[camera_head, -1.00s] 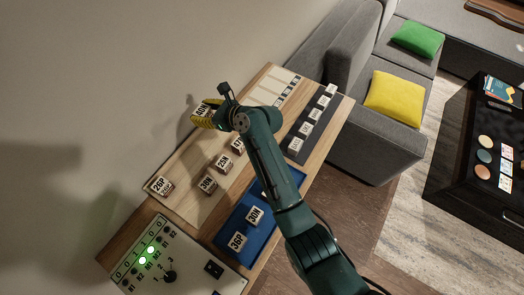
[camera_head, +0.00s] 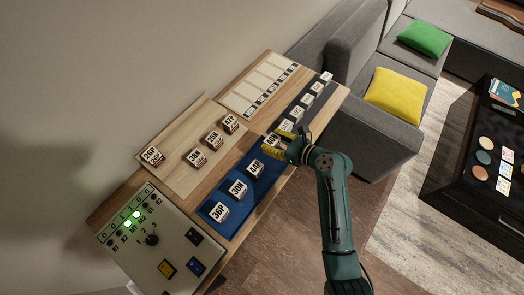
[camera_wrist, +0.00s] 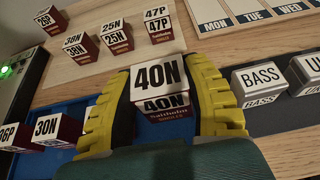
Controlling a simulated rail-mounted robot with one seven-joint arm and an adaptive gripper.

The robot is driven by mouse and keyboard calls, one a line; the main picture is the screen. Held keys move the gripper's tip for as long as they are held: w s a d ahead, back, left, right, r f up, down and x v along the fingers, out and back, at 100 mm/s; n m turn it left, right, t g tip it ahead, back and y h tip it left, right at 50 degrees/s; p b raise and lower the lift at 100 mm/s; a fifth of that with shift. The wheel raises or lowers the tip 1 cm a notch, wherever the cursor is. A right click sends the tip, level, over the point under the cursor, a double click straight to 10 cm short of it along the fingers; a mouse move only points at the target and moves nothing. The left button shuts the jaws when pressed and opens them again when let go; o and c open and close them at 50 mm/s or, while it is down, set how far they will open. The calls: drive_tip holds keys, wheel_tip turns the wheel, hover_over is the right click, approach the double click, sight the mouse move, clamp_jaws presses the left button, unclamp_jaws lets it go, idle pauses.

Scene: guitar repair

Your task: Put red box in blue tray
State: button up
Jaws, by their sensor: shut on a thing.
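My gripper (camera_head: 273,147) is shut on a box labelled 40N (camera_wrist: 160,78), with a white top and dark red lower part. Its yellow fingers press the box from both sides in the wrist view (camera_wrist: 165,85). The box is at the far right end of the blue tray (camera_head: 257,193). I cannot tell whether it touches the tray floor. Standing in the tray are a box labelled 36P (camera_head: 219,212), a box labelled 30N (camera_head: 238,188) and a further box (camera_head: 255,168) beside my gripper.
A pale wooden board (camera_head: 175,165) behind the tray holds several similar boxes, including 26P (camera_head: 151,156) and 47P (camera_head: 230,123). A dark strip (camera_head: 325,88) with white label blocks lies to the right. A control panel (camera_head: 160,250) with green lights stands left.

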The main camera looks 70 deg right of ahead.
wheel_tip(320, 180, down, 5)
drive_tip(key=shift+d+f+b, duration=0.1)
drive_tip(key=shift+b, duration=0.65)
drive_tip(key=shift+f, duration=0.1)
drive_tip(key=o, duration=1.2)
drive_tip(key=shift+f, duration=0.1)
drive_tip(key=shift+r, duration=0.2)
drive_tip(key=p+v, duration=0.3)
drive_tip(key=v, duration=0.9)
